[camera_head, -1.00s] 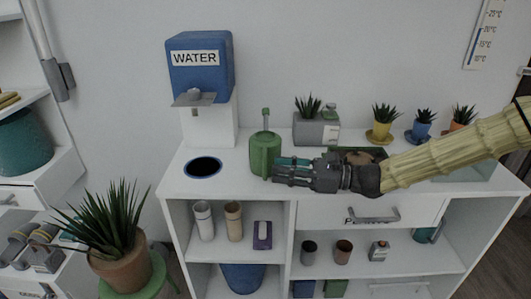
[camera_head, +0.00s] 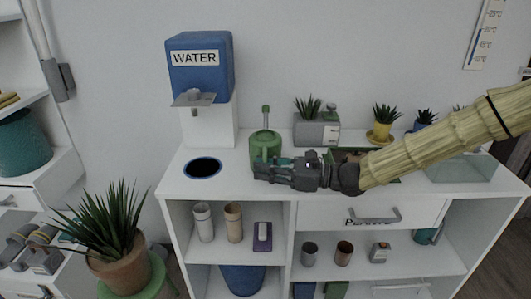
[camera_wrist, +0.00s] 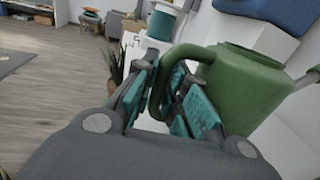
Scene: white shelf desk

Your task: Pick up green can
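The green can (camera_head: 264,145) is a watering can standing upright on the white desk top, right of the round hole. My gripper (camera_head: 261,173) is low in front of it in the head view and covers its lower part. In the wrist view the can's body (camera_wrist: 236,90) is to the right of the fingers. Its curved handle (camera_wrist: 183,52) comes down between the teal finger pads of my gripper (camera_wrist: 165,92). The fingers are apart, on both sides of the handle. I see no clear grip on it.
A blue water dispenser (camera_head: 200,67) stands behind left, with a dark round hole (camera_head: 203,167) in the desk before it. A grey planter (camera_head: 316,130) and small potted plants (camera_head: 381,122) line the back. A larger potted plant (camera_head: 118,245) stands at front left.

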